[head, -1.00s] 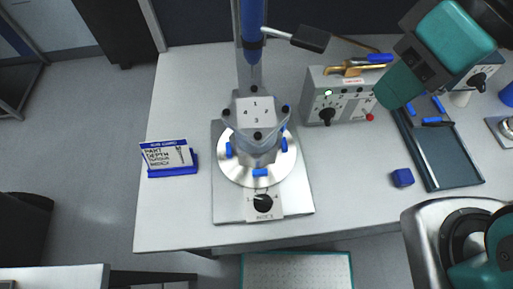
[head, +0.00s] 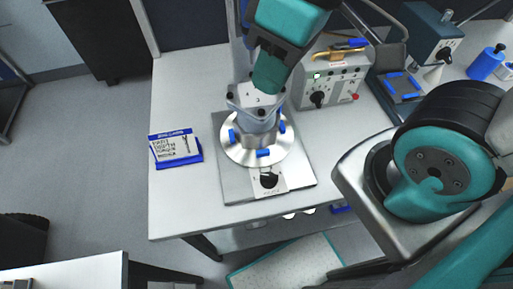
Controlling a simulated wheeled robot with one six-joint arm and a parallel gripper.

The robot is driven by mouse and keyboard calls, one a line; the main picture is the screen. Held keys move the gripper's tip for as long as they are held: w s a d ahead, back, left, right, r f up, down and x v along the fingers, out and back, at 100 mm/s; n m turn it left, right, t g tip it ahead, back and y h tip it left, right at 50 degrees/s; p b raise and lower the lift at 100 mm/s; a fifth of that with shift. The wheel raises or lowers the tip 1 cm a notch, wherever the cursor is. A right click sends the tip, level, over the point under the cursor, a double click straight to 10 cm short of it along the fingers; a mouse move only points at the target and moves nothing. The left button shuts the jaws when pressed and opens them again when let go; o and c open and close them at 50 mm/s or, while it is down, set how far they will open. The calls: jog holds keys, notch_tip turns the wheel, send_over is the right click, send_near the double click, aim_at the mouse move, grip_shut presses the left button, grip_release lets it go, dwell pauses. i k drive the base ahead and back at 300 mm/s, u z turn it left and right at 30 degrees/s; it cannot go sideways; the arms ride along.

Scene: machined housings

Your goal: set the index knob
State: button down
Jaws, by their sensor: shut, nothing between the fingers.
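The index knob (head: 268,180) is a round black knob on a light label plate at the front of the grey fixture base (head: 230,187). Its pointer direction is too small to tell. Behind it a machined housing (head: 262,118) stands on a round silver plate with blue clamps (head: 263,153) around it. My gripper (head: 266,88) is above and in front of the housing's top in the head view, hiding part of it. It is shut and empty, apart from the knob.
A grey control box (head: 330,88) with a black knob and red button stands right of the fixture. A blue-based sign (head: 176,150) stands at the left. A dark tray (head: 398,88) lies at the right. My arm covers the table's right front.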

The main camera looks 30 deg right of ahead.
aim_at(268, 180)
jog(key=u, duration=0.05)
jog(key=k, duration=1.05)
jog(key=u, duration=0.05)
